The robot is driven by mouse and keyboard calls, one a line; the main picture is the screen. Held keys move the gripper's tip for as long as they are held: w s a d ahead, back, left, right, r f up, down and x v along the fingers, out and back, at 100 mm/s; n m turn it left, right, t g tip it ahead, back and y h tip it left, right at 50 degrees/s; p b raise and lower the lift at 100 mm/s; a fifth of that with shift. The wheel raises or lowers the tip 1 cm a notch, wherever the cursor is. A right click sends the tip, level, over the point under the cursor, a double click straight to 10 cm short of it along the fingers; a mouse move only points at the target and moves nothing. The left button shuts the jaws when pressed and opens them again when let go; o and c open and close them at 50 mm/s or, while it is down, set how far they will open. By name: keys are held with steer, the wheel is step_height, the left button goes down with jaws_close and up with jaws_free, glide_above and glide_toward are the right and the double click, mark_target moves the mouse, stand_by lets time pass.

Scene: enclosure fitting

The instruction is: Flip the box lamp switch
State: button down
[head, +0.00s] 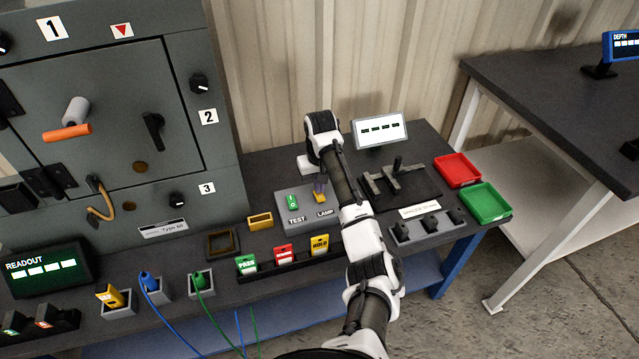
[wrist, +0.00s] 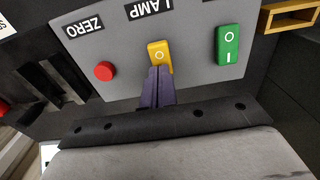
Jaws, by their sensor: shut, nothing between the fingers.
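The grey switch box (head: 284,204) sits on the dark bench, with labels TEST and LAMP on its face. In the head view my gripper (head: 319,184) comes down over the box.
A green rocker switch (wrist: 228,45) stands beside the lamp switch, and a red button (wrist: 104,71) marked ZERO is on its other side. A yellow open holder (head: 260,221) is left of the box. A lever plate (head: 378,188) and small display (head: 380,130) stand to the right.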

steer(key=shift+s+d+p, duration=0.3)
steer(key=shift+s+p, duration=0.5)
steer(key=shift+r, duration=0.1)
steer(key=shift+r+p, duration=0.25)
steer(key=shift+p, duration=0.1)
step_height(320, 180, up, 13)
steer(key=s+p, duration=0.2)
steer(key=p, duration=0.4)
steer(key=shift+d, duration=0.35)
steer(key=shift+s, duration=0.1)
